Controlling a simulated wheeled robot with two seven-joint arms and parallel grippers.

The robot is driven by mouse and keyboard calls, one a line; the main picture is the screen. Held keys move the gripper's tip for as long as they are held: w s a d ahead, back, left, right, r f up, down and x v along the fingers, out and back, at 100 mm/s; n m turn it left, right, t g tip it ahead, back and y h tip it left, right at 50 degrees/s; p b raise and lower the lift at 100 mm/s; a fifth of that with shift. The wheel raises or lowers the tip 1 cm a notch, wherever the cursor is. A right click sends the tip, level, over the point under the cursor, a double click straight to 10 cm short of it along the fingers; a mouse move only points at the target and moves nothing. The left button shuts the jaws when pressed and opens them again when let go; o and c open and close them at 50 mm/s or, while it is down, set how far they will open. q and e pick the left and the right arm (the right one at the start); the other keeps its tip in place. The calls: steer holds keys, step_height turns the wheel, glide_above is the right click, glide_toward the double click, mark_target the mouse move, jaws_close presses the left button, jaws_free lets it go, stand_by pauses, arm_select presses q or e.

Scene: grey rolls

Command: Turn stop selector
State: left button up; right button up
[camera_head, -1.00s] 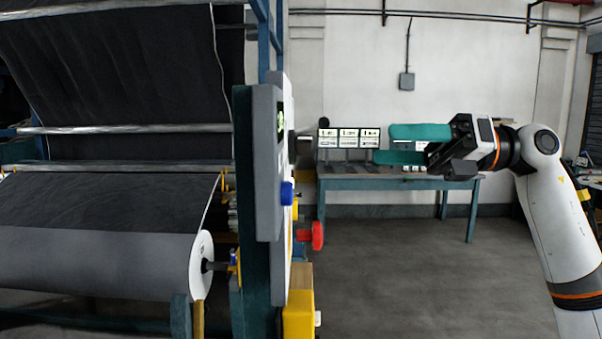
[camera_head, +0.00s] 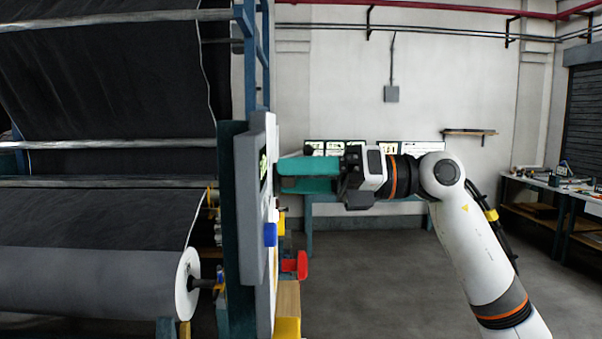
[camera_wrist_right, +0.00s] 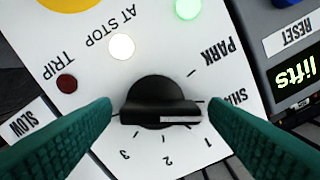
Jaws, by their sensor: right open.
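The stop selector (camera_wrist_right: 160,103) is a black rotary knob with a white mark on its bar, seen in the right wrist view on a white panel (camera_wrist_right: 110,58). Its dial has PARK, a partly hidden label and 1, 2, 3 around it. The white mark lies on the right half of the bar. My right gripper (camera_wrist_right: 160,118) is open, with one teal finger on each side of the knob. Whether the fingers touch it, I cannot tell. In the head view my right gripper (camera_head: 278,175) reaches the panel's face, and the knob is hidden there. My left gripper is not in view.
The panel edge carries a blue button (camera_head: 270,234) and a red knob (camera_head: 296,265) below my gripper. A machine with a grey roll (camera_head: 90,270) fills the left. Lit lamps and a RESET key (camera_wrist_right: 295,42) are near the selector. Open floor lies right.

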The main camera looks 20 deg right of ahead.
steer(key=c, duration=1)
steer(key=n+b, duration=0.3)
steer(key=n, duration=0.4)
steer(key=shift+s+f+n, duration=0.1)
steer(key=shift+f+n, duration=0.05)
steer(key=shift+n, duration=0.25)
